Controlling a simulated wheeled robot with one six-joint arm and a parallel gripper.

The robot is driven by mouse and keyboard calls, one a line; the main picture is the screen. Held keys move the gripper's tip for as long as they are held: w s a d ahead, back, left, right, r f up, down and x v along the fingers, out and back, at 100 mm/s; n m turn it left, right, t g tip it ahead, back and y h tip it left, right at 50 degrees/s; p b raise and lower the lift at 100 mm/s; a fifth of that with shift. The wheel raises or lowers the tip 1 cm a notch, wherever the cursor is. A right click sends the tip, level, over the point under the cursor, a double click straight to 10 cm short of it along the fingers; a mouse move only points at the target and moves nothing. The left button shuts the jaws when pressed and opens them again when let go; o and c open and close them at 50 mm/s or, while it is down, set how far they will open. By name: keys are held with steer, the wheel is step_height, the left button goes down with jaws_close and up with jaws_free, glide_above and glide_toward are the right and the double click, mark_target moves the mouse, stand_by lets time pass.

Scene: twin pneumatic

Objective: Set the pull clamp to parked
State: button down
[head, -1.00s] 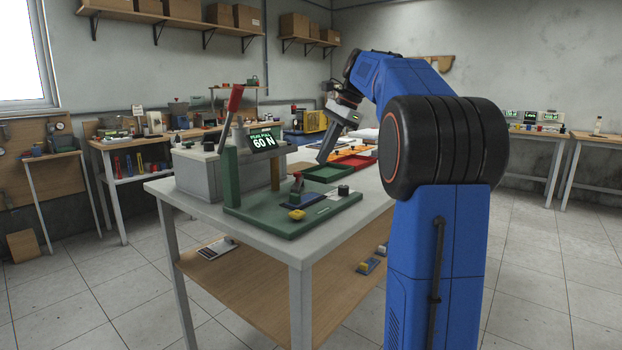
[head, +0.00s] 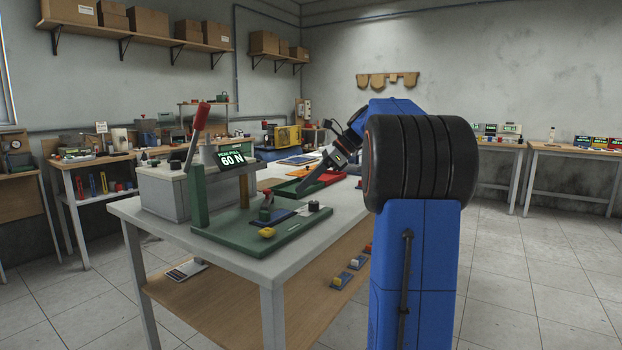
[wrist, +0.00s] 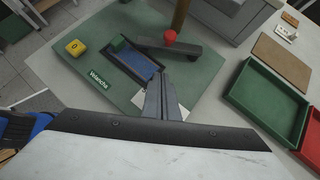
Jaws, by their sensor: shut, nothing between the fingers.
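A green fixture plate (head: 235,235) lies on the workbench. A small clamp (head: 266,208) with a red knob stands on it beside a blue pad (head: 283,215); I take this to be the pull clamp. In the wrist view the red knob (wrist: 169,36) shows above a dark bar (wrist: 182,48), beside the blue pad (wrist: 134,66). A tall lever with a red grip (head: 200,118) leans at the plate's left. My gripper (head: 304,186) is shut and empty, apart from the clamp and to its right. Its closed fingers also show in the wrist view (wrist: 158,80).
A display (head: 233,159) reads 60 N. A green tray (head: 290,189) and a red tray (head: 327,178) lie behind. The bench's front edge (head: 272,282) is close.

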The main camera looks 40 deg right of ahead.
mark_target(267, 196)
steer(key=x, duration=0.4)
steer(key=shift+w+a+f, duration=0.15)
steer(key=shift+a+f, duration=0.1)
steer(key=shift+w+a+r, duration=0.1)
steer(key=shift+w+a, duration=0.6)
steer(key=shift+a, duration=0.15)
steer(key=shift+w+a, duration=0.45)
steer(key=shift+a, duration=0.15)
steer(key=shift+a, duration=0.1)
steer(key=shift+a+m+t, duration=0.2)
steer(key=shift+m+t, duration=0.1)
steer(key=shift+m, duration=0.1)
